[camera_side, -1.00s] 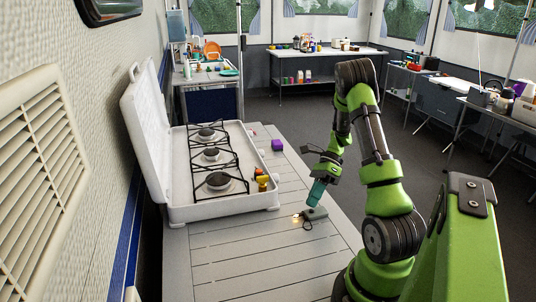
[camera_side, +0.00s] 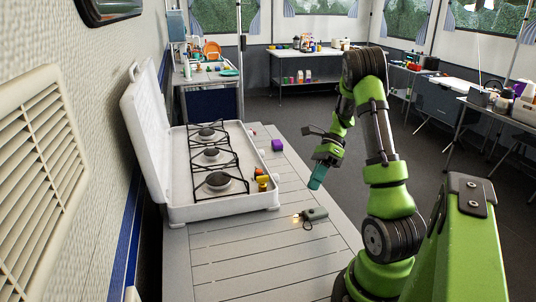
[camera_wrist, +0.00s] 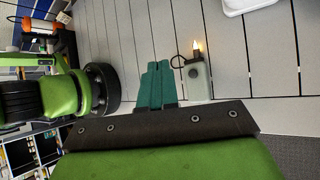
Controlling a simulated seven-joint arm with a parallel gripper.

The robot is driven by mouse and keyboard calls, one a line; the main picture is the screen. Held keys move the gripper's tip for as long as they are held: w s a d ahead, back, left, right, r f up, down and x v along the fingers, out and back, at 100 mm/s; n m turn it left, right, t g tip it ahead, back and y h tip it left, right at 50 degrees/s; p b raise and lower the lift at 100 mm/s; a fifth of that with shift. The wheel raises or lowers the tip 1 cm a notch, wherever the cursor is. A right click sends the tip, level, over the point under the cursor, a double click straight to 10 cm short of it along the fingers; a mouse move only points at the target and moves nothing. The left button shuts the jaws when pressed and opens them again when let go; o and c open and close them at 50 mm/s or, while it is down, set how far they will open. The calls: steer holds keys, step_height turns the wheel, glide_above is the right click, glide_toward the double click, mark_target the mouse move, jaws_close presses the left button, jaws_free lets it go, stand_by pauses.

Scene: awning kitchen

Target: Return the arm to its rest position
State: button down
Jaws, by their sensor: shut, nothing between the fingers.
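My gripper (camera_side: 316,179) has teal fingers and points down above the slatted table. It is shut and empty, with clear space between its tips and the table. In the wrist view the teal fingers (camera_wrist: 158,84) sit close together. A small grey-green device with a lit lamp (camera_side: 315,214) lies on the table below the gripper, apart from it. In the wrist view the device (camera_wrist: 196,80) shows beside the fingers, with a dark cord loop and a glowing tip.
A white stove (camera_side: 222,190) with its lid up stands on the table (camera_side: 255,262) left of the gripper. The front of the table is clear.

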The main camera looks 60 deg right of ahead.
steer(key=n, duration=0.1)
steer(key=s+f+n+h, duration=0.1)
steer(key=shift+a+f+n+g, duration=0.15)
steer(key=shift+n+g, duration=0.15)
steer(key=shift+n, duration=0.1)
steer(key=a+r+n+t+h, duration=0.2)
steer(key=a+r+n, duration=0.3)
steer(key=a+n, duration=0.2)
steer(key=w+a+r+n+t+h, duration=0.1)
steer(key=a+r+n, duration=0.4)
steer(key=a, duration=0.5)
steer(key=w+a+r+n+t+h, duration=0.1)
steer(key=a+r+n+t+h, duration=0.2)
steer(key=a+r+n, duration=0.3)
steer(key=a+n, duration=0.2)
steer(key=n, duration=0.2)
steer(key=shift+a, duration=0.4)
steer(key=c, duration=1.8)
jaws_free()
steer(key=shift+w+r, duration=0.1)
